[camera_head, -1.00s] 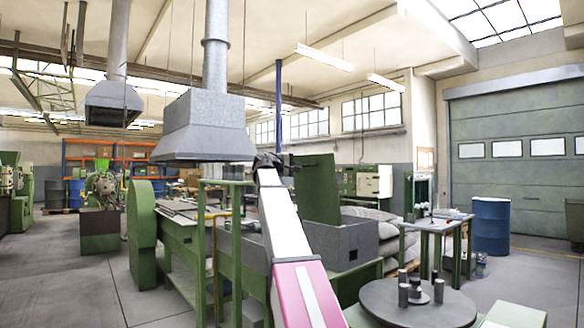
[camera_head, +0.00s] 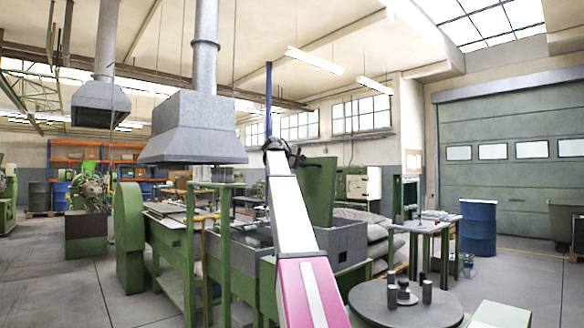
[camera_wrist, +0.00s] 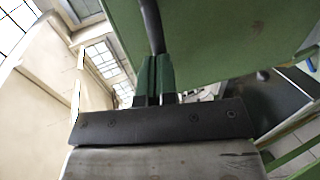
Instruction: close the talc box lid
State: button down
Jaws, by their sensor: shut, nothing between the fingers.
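The talc box (camera_head: 345,243) is a grey open-topped box at the end of the green machine bench. Its green lid (camera_head: 320,190) stands raised, close to upright, behind my arm. My gripper (camera_head: 284,150) is shut and empty, near the lid's upper left edge in the head view. In the wrist view the closed fingertips (camera_wrist: 155,82) point toward the large green lid panel (camera_wrist: 225,40). Whether they touch it I cannot tell. My arm hides part of the box and bench.
A round grey table (camera_head: 405,304) with small dark cylinders stands at the front right. A small work table (camera_head: 428,226) and a blue drum (camera_head: 478,227) are farther right. A large grey hood (camera_head: 192,130) hangs above the bench. Open floor lies at left.

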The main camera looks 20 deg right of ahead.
jog(key=w+d+f+g+y, duration=0.1)
jog(key=w+d+f+y, duration=0.25)
jog(key=d, duration=0.75)
jog(key=w+d+f+g+y, duration=0.1)
jog(key=w+d+f+y, duration=0.3)
jog(key=d, duration=0.7)
jog(key=w+d+f, duration=0.1)
jog(key=d+f, duration=0.2)
jog(key=f, duration=0.4)
jog(key=w+d+f+g, duration=0.1)
jog(key=w+d+f, duration=0.1)
jog(key=d+f, duration=0.2)
jog(key=shift+d+f+y, duration=0.25)
jog(key=shift+f+y, duration=0.2)
jog(key=shift+f, duration=1.3)
jog(key=shift+w, duration=0.1)
notch_tip(320, 180, up, 14)
jog(key=w+d, duration=0.1)
jog(key=d, duration=0.1)
jog(key=shift+d, duration=0.25)
